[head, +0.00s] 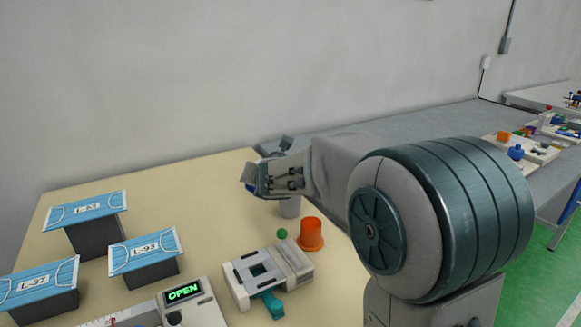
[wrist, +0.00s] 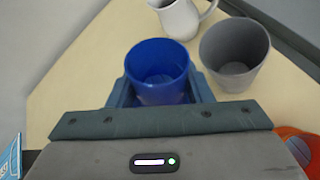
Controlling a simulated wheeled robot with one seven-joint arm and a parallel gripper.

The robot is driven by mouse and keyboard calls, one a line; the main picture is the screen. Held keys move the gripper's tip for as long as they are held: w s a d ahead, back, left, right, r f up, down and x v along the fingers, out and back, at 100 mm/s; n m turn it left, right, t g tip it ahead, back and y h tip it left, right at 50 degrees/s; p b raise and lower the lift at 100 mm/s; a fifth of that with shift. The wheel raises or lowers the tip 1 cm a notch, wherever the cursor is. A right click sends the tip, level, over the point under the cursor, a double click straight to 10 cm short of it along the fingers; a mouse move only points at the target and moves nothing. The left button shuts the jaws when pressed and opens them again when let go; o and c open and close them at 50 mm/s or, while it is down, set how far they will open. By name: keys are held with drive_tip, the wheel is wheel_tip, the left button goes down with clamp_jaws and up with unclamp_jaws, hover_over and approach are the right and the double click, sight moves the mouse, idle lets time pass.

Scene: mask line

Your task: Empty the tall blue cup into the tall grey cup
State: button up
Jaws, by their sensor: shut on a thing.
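My gripper (head: 264,178) is shut on the tall blue cup (wrist: 158,66). In the wrist view its fingers lie on both sides of the cup, whose open mouth and blue inside face the camera. I make out nothing distinct inside it. In the head view the gripper and arm mostly hide this cup. The tall grey cup (wrist: 233,54) stands on the table just right of the blue cup in the wrist view, mouth up, with no clear contents. In the head view a grey cup (head: 290,208) shows partly below my gripper.
A pale mug with a handle (wrist: 180,18) stands beyond the cups. An orange cup (head: 311,235), a green ball (head: 282,233) and a grey device (head: 268,275) sit nearer on the table (head: 185,190). Masks on dark blocks (head: 95,235) stand at left.

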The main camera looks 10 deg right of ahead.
drive_tip(key=shift+w+d+r+p, duration=0.15)
drive_tip(key=shift+r+p, duration=0.25)
drive_tip(key=shift+r, duration=0.25)
drive_tip(key=shift+s+d+r+p, duration=0.1)
drive_tip(key=shift+r+p, duration=0.3)
drive_tip(key=shift+r, duration=0.2)
drive_tip(key=shift+w+d+m+g+y+p, duration=0.15)
drive_tip(key=shift+d+m+g+y+p, duration=0.15)
drive_tip(key=shift+d+m+y+p, duration=0.35)
drive_tip(key=shift+w+r+p, duration=0.1)
drive_tip(key=shift+p, duration=0.6)
drive_tip(key=shift+d+r+m+y+p, duration=0.15)
drive_tip(key=shift+r+m+y+p, duration=0.25)
drive_tip(key=shift+p, duration=0.85)
drive_tip(key=shift+d+g+y+p, duration=0.1)
drive_tip(key=shift+g+y+p, duration=0.2)
drive_tip(key=shift+p, duration=0.25)
drive_tip(key=shift+f+m, duration=0.15)
drive_tip(key=shift+m, duration=0.1)
drive_tip(key=shift+y, duration=0.25)
drive_tip(key=shift+m+p, duration=0.3)
drive_tip(key=shift+p, duration=0.3)
